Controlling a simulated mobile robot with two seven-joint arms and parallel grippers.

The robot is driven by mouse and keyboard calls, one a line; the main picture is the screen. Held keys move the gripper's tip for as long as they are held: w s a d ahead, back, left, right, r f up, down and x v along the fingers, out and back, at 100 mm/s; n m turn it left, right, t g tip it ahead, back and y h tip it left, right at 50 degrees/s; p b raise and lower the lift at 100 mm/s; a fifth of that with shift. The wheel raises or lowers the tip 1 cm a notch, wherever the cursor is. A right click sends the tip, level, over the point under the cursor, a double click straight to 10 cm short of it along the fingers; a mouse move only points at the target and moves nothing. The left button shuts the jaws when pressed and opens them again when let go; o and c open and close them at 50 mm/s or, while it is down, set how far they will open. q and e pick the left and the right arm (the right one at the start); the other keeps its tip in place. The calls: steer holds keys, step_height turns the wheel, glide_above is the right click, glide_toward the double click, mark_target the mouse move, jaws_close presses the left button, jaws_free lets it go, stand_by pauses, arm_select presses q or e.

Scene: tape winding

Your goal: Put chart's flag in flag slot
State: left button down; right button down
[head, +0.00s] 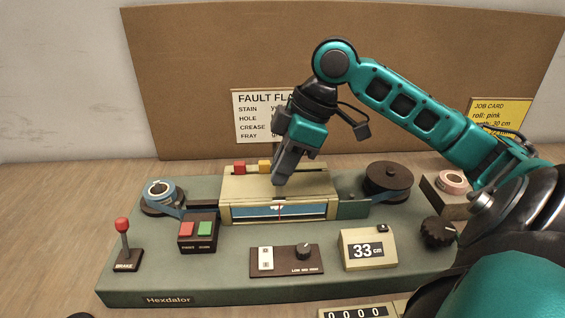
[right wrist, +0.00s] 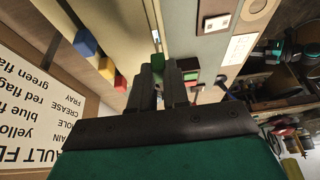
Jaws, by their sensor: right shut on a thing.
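My right gripper (head: 279,183) points down over the top of the cream housing (head: 235,187) in the middle of the machine. In the right wrist view its fingers (right wrist: 161,78) are shut on a small green flag (right wrist: 158,62). A red flag (head: 239,168) and a yellow flag (head: 264,166) stand along the back of the housing. The right wrist view also shows a blue flag (right wrist: 86,43) in that row. The fault flag chart (head: 254,117) is partly hidden by my arm; the right wrist view shows its colour words. I cannot make out the flag slot.
A window (head: 250,212) in the housing's front shows blue tape with a pale and reddish mark. Reels stand left (head: 161,194) and right (head: 388,180). A brake lever (head: 123,240), button box (head: 197,233) and 33 cm display (head: 367,250) stand in front.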

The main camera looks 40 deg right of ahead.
steer(key=shift+p, duration=0.35)
stand_by(0.4)
steer(key=shift+f, duration=0.25)
stand_by(0.4)
steer(key=shift+f, duration=0.4)
steer(key=shift+f+b, duration=0.25)
steer(key=shift+b, duration=0.05)
stand_by(0.3)
steer(key=shift+f+b, duration=0.35)
steer(key=shift+f, duration=0.4)
steer(key=shift+f, duration=0.1)
steer(key=c, duration=1)
jaws_free()
steer(key=shift+c, duration=0.2)
steer(key=shift+o, duration=0.3)
